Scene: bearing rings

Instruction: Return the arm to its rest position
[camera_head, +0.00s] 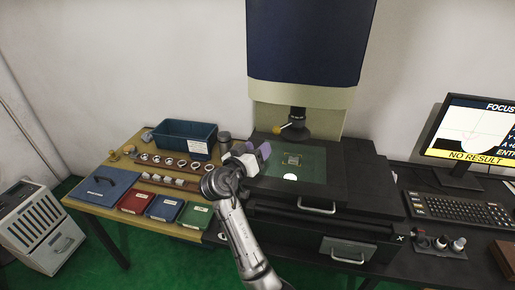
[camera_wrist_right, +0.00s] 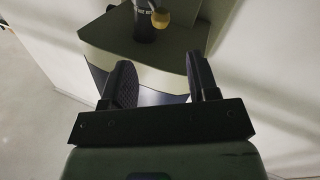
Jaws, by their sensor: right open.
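My right arm reaches up from the bottom middle of the head view. Its gripper (camera_head: 258,153) is above the left part of the measuring machine's stage. In the right wrist view the two dark fingers of the right gripper (camera_wrist_right: 163,85) stand apart with nothing between them. Beyond them are the machine's lens (camera_wrist_right: 146,25) and a yellow ball-tipped knob (camera_wrist_right: 160,18). My left gripper does not show in either view.
The measuring machine (camera_head: 305,50) stands at the back, with a green stage plate (camera_head: 310,165). On the left, a wooden table (camera_head: 120,160) holds a blue bin (camera_head: 185,137), rings on racks and red, blue and green trays. A monitor (camera_head: 475,130) and keyboard (camera_head: 458,208) are right.

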